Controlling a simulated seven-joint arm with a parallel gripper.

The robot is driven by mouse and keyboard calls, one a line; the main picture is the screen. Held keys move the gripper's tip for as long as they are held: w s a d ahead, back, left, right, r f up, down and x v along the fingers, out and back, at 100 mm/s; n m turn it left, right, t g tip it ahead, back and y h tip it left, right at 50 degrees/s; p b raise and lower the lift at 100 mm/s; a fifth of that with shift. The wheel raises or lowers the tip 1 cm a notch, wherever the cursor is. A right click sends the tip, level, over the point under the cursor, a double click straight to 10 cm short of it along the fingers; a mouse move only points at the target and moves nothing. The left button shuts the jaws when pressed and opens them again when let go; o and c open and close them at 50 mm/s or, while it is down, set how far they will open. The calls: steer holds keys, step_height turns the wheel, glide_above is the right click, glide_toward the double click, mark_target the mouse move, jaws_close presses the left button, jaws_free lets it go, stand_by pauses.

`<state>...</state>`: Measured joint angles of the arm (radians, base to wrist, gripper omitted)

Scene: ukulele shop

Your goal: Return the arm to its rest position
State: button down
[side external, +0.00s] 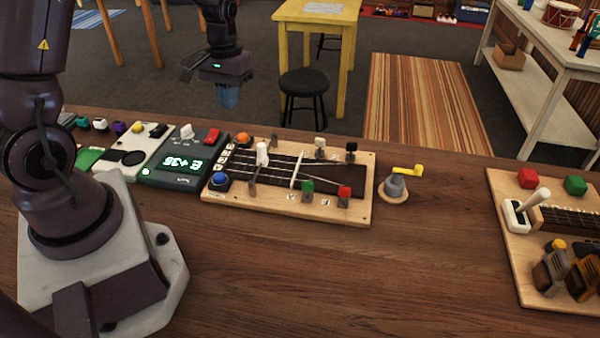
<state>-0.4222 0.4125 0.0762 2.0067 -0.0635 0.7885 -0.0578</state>
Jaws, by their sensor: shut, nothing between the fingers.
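My gripper (228,96) hangs in the air at the upper middle left of the side view, past the far edge of the wooden workbench (330,275). It points down, its fingers are together, and nothing shows between them. It is well above and apart from everything on the bench. My arm's base stands on the bench at the left, and part of the arm runs out of the top of the picture.
Below my gripper lie a dark tuner box (180,160) with a lit display and a string board (310,205) with colored knobs. A grey knob with a yellow lever (396,188) stands right of it. Another board (535,288) sits far right. The bench's front middle is clear.

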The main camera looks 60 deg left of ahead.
steer(key=s+d+r+m+t, duration=0.3)
steer(key=s+d+r, duration=0.3)
steer(key=d+r, duration=0.2)
steer(key=s+d+r+m+t, duration=0.3)
steer(key=s+d+r, duration=0.2)
steer(key=d+r, duration=0.3)
steer(key=shift+s+d+r+m+y, duration=0.15)
steer(key=shift+s+r+m+y, duration=0.2)
steer(key=shift+r, duration=0.35)
stand_by(1.6)
